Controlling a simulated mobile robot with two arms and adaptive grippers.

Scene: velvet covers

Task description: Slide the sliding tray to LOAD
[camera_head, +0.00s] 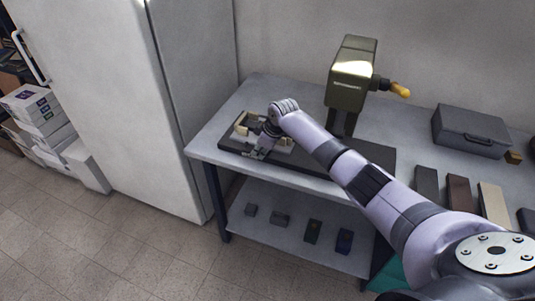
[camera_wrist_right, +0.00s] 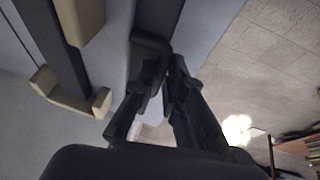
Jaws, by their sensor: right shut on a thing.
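The sliding tray (camera_head: 241,131), with pale beige blocks on it, sits at the left end of a long dark base (camera_head: 365,156) on the table. The green machine (camera_head: 352,78) with a yellow-tipped lever stands behind the base, to the right of the tray. My right gripper (camera_head: 262,151) is at the tray's front side, partly hidden by my wrist. In the right wrist view its dark fingers (camera_wrist_right: 168,80) are closed together at a dark part beside the beige blocks (camera_wrist_right: 70,93). No LOAD marking is readable. My left gripper is out of view.
A grey case (camera_head: 470,131) stands at the table's back right. Several flat bars (camera_head: 459,192) lie at the right front. The lower shelf (camera_head: 290,238) holds several small dark blocks. A white cabinet (camera_head: 120,90) stands close to the table's left edge.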

